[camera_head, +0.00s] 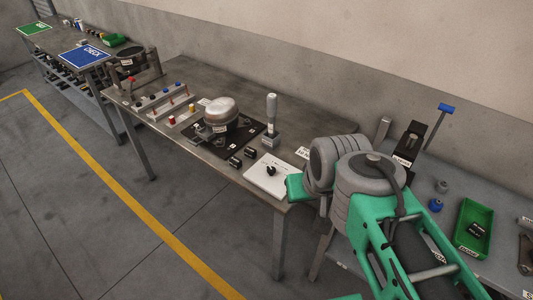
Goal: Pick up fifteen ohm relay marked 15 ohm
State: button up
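Two small dark blocks with pale labels, a front one (235,161) and a rear one (250,152), stand close together on the metal workbench, in front of the compressor. A third small dark knob-like part (270,171) sits on a white sheet (267,184) near the bench's right end. The labels are too small to read, so I cannot tell which one, if any, is the 15 ohm relay. My green and grey arm fills the lower right and covers part of the bench end. My gripper's fingers do not show.
A silver domed compressor (221,111) stands on a black mat (251,128). A grey upright tool (271,112) stands right of it. A terminal rack (168,102) lies to the left. A green bin (473,228) is on the right-hand bench. The floor in front is clear.

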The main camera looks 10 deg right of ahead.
aim_at(249, 152)
jog(key=z, duration=1.85)
jog(key=i, duration=1.05)
jog(key=u, duration=4.2)
jog(key=i, duration=1)
